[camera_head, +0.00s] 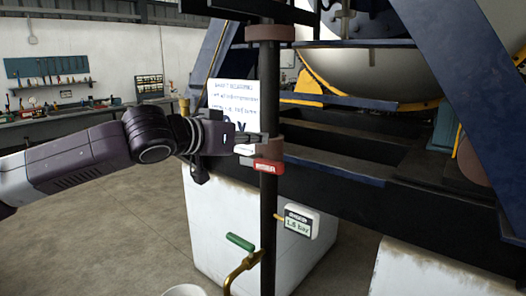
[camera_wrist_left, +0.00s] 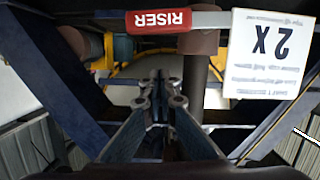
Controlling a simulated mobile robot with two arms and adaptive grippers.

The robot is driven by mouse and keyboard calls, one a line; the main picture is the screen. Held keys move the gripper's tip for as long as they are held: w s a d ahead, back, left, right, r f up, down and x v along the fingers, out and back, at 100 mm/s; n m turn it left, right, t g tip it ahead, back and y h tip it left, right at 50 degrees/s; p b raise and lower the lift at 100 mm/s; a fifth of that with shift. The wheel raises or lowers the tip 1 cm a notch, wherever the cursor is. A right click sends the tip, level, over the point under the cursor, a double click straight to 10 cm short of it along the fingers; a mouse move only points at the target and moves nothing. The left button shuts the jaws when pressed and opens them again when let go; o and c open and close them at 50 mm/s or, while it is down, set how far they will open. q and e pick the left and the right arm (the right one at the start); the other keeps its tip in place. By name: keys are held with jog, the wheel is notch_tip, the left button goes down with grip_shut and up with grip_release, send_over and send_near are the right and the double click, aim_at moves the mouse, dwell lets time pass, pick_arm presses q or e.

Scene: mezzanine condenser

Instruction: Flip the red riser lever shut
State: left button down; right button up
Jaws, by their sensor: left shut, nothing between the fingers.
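The red riser lever (camera_head: 268,166) sits on a dark vertical pipe (camera_head: 268,215) in the head view, its handle lying roughly level across the pipe. In the left wrist view the lever (camera_wrist_left: 158,20) shows upside down at the top, with white RISER lettering. My left gripper (camera_head: 260,138) reaches in from the left just above the lever, near the pipe collar. In the wrist view the left gripper (camera_wrist_left: 160,85) has its fingers together and empty, apart from the lever in the picture; contact is hard to judge. My right gripper is not in view.
A white instruction sign (camera_head: 230,97) stands behind the left gripper. A green-handled brass valve (camera_head: 240,243) is below. Blue steel beams (camera_head: 465,100) crowd the right; open floor lies left.

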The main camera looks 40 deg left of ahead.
aim_at(260, 164)
pick_arm(q)
jog(key=f, duration=0.1)
jog(key=w+f, duration=0.1)
jog(key=f, duration=0.2)
jog(key=shift+w+d+f, duration=0.15)
jog(key=shift+d+f, duration=0.05)
jog(key=shift+d, duration=0.1)
